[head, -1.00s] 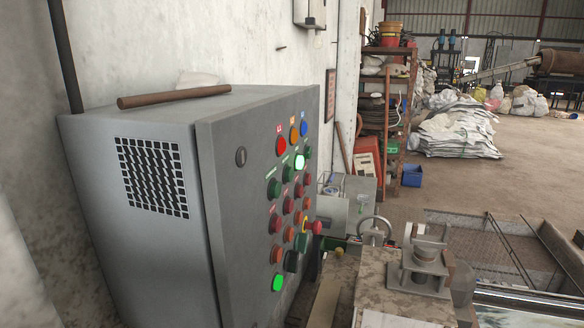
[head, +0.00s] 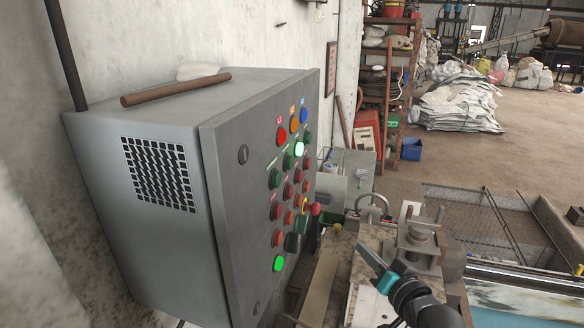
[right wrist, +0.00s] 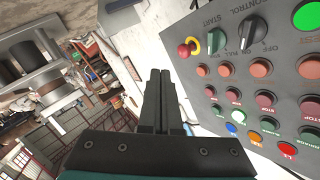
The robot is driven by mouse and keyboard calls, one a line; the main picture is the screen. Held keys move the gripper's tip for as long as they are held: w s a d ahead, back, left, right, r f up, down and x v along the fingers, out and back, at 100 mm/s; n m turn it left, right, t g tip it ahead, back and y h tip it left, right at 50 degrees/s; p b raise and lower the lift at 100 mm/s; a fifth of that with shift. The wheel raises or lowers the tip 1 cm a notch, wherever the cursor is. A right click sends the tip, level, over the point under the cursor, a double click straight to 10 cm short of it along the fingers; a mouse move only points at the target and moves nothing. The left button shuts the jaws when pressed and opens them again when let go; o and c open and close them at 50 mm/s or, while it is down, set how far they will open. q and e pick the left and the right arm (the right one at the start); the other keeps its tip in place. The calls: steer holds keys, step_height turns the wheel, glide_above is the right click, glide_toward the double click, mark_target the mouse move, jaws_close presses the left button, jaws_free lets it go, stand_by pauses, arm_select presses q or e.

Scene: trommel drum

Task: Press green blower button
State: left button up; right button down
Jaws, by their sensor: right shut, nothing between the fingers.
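The grey control panel (head: 225,225) carries rows of green, red and orange buttons. One lit green button (head: 299,149) is in its upper part. Another lit green button (head: 278,263) is at its lower front; a bright green button also shows at the upper right of the right wrist view (right wrist: 306,15). The labels are too small for me to tell which green button is the blower's. My right gripper (head: 368,254) is to the right of the panel, apart from it. In the right wrist view its fingers (right wrist: 159,75) are shut and empty. My left gripper is not in view.
A red mushroom button with a yellow collar (right wrist: 188,48) and black knobs (right wrist: 216,40) stick out from the panel. A metal fixture (head: 418,240) stands close behind my right gripper. A brown rod (head: 176,89) lies on the cabinet top. Open air separates gripper and panel.

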mark_target(289, 163)
steer(key=s+a+r+t+y, duration=0.1)
steer(key=a+r+y, duration=0.1)
steer(key=r, duration=0.7)
steer(key=s+a+r+t+y+p, duration=0.1)
steer(key=r, duration=0.9)
steer(key=shift+a+n+t+y+p, duration=0.3)
steer(key=shift+a+n+y, duration=0.1)
steer(key=shift+w, duration=0.1)
steer(key=w+a+p, duration=0.1)
steer(key=w+a, duration=0.2)
steer(key=a, duration=0.5)
steer(key=shift+w, duration=0.2)
steer(key=shift+a, duration=0.1)
stand_by(0.4)
steer(key=shift+w+a+p, duration=0.15)
steer(key=shift+a+p, duration=0.2)
steer(key=shift+p, duration=0.1)
